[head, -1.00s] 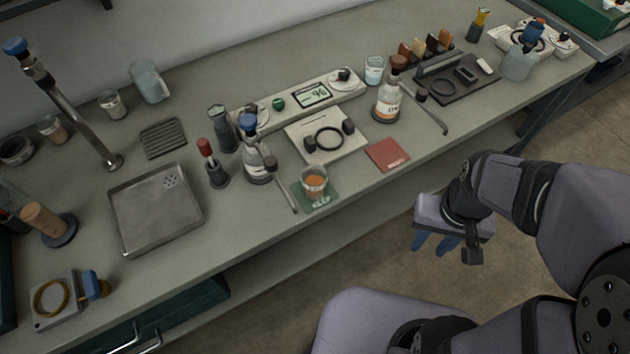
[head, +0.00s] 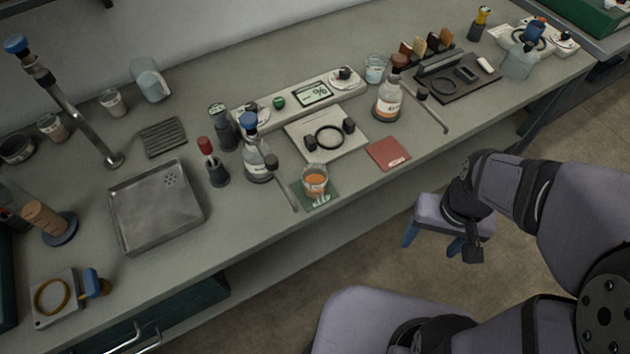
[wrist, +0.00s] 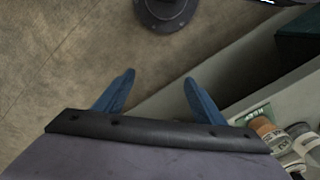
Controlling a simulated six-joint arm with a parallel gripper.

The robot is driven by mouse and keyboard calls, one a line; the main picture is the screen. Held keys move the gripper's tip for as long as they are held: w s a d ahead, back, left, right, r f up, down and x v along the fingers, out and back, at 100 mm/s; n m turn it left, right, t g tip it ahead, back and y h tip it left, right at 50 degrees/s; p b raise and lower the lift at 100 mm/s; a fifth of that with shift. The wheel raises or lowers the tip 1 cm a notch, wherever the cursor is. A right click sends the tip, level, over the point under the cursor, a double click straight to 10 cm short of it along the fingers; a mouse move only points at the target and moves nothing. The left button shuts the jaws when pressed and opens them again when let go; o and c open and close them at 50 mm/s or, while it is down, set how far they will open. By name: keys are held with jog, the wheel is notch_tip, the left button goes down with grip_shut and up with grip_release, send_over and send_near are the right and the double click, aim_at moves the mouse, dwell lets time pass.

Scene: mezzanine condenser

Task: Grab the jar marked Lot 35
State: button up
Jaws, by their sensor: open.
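No lot number is readable, so I cannot tell which jar is Lot 35. Small labelled jars stand at the bench's back left: a pale one (head: 112,103), a brown-filled one (head: 52,128) and a dark, low one (head: 16,150). My gripper (head: 432,245) is in front of the bench, over the floor, at the right of the head view. Its blue fingers are spread wide and empty. The wrist view shows the open fingers (wrist: 158,92) with only floor between them.
An amber-filled beaker (head: 315,180) stands on a green mat (head: 322,202). Labelled bottles (head: 257,162) (head: 388,100), a metal tray (head: 132,232) and a tall metal post (head: 85,125) occupy the bench (head: 240,235). In the wrist view, partly cropped containers (wrist: 300,140) crowd the lower right.

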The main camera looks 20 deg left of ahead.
jog(key=m+g+y+p, duration=0.1)
jog(key=m+g+y, duration=0.3)
jog(key=m+y, duration=0.9)
send_near(315, 180)
jog(key=shift+m+h, duration=0.4)
jog(key=shift+m, duration=0.2)
jog(key=s+r, duration=0.1)
jog(key=s, duration=0.1)
jog(key=s+a+r, duration=0.1)
jog(key=shift+s+a+r, duration=0.2)
jog(key=shift+s+r, duration=0.15)
jog(key=shift+s, duration=0.05)
jog(key=shift+w+a+r+y, duration=0.25)
jog(key=shift+w+r+y, duration=0.05)
jog(key=shift+y, duration=0.1)
jog(key=shift+s+a+f+p, duration=0.25)
jog(key=shift+a+p, duration=0.2)
jog(key=shift+a, duration=0.15)
jog(key=shift+f+p+x, duration=0.15)
jog(key=shift+p+x, duration=0.55)
jog(key=shift+x, duration=0.8)
jog(key=shift+f+p+x, duration=0.1)
jog(key=shift+p+x, duration=0.55)
jog(key=shift+x, duration=0.85)
jog(key=shift+w+d, duration=0.1)
